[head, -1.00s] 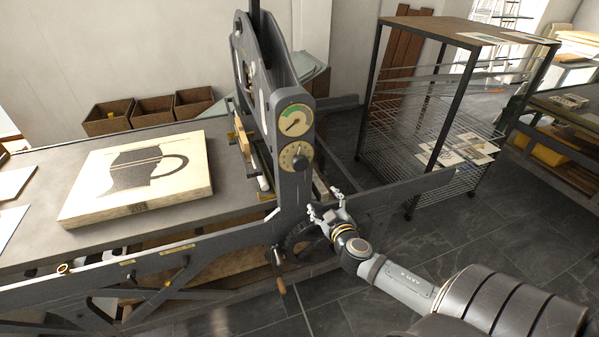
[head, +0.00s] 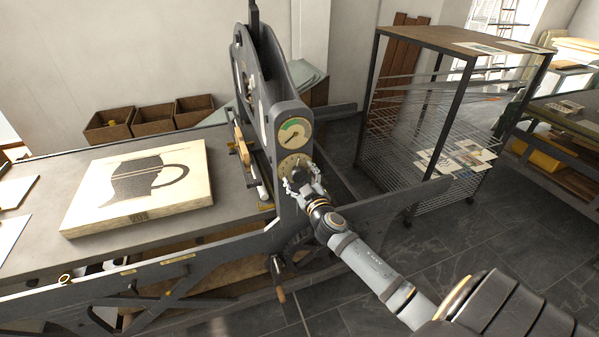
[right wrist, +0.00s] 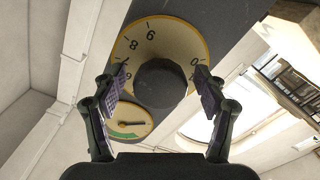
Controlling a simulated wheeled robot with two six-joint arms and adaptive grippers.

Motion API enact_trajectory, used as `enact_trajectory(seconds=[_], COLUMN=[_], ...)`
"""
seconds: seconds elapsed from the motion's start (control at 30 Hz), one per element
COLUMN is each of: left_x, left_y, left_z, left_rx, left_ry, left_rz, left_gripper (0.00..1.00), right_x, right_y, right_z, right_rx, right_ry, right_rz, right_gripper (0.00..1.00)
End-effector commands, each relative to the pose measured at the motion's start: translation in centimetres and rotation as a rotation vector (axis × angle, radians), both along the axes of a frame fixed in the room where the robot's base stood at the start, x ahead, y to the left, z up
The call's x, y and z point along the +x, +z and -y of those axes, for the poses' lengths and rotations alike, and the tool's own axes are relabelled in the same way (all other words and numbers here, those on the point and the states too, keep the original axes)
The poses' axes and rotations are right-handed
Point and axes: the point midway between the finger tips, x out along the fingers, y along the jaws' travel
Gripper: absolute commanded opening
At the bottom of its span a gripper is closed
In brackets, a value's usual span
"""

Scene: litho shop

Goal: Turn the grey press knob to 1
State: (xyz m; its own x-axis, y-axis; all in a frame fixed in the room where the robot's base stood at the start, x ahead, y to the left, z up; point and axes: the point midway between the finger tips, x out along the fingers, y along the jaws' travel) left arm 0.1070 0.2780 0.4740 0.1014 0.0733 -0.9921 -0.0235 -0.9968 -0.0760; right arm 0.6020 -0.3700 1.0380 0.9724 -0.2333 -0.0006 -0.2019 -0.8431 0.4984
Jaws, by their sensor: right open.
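The press knob (right wrist: 161,84) is a round, dark grey knob in the middle of a cream dial with a brass rim (right wrist: 178,38). Several numerals on the dial show upside down or tilted in the right wrist view; I cannot make out which one the knob points to. My right gripper (right wrist: 160,78) is open, one finger on each side of the knob, with a visible gap on both sides. In the head view my right gripper (head: 302,180) is at the front of the press upright (head: 290,213) and hides the knob and the lower part of the dial.
A gauge with a green band (head: 294,132) sits just above the dial. A block with a pitcher picture (head: 140,187) lies on the press bed (head: 228,215) at left. A wire drying rack (head: 425,125) stands at right. Open floor (head: 380,230) lies between.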

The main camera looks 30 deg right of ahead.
Motion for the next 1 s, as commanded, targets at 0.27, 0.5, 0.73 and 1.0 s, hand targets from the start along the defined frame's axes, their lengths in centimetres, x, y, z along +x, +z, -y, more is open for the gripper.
enact_trajectory(seconds=[0.27, 0.5, 0.73, 1.0], left_x=[-0.01, -0.03, -0.04, -0.07], left_y=[0.04, 0.04, 0.04, 0.06], left_z=[0.01, 0.01, 0.0, 0.0], left_rx=[0.0, 0.0, 0.0, 0.0], left_ry=[0.0, 0.0, 0.0, 0.0], left_rz=[0.0, -0.001, -0.001, -0.001], left_gripper=[0.0, 0.0, 0.0, 0.0], right_x=[0.24, 0.22, 0.21, 0.21], right_y=[-0.11, -0.09, -0.09, -0.08], right_z=[0.05, 0.05, 0.05, 0.05], right_rx=[-0.001, -0.001, -0.001, -0.05], right_ry=[0.0, 0.0, 0.0, 0.001], right_rz=[-0.002, -0.001, -0.002, -0.013], right_gripper=[0.73, 0.41, 0.17, 0.17])
